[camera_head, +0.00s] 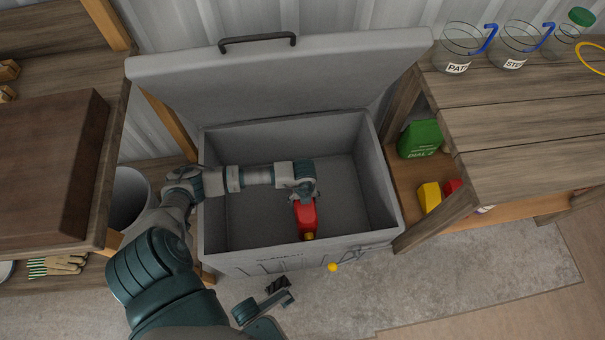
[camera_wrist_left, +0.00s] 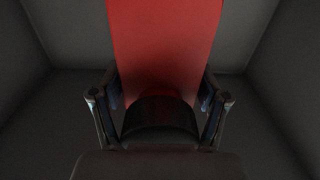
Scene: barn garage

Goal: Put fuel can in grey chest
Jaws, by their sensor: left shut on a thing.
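The grey chest (camera_head: 215,239) stands open in the head view, its lid (camera_head: 270,75) raised against the wall behind. My left arm reaches over the chest's left wall, and my left gripper (camera_head: 303,197) is inside the chest opening. It is shut on the red fuel can (camera_head: 306,216), which has a yellow cap toward the chest's front wall. In the left wrist view the fuel can (camera_wrist_left: 165,45) lies between both fingers (camera_wrist_left: 160,105), with grey chest walls around. I cannot tell whether the can touches the chest floor. My right gripper (camera_head: 277,287) is in front of the chest; its jaw state is unclear.
A wooden bench (camera_head: 530,110) on the right bears labelled glass jars; a green container (camera_head: 420,139) and a yellow one (camera_head: 429,197) stand on its lower shelf. A brown box (camera_head: 45,165) sits on the left bench. A grey bin (camera_head: 128,198) stands left of the chest.

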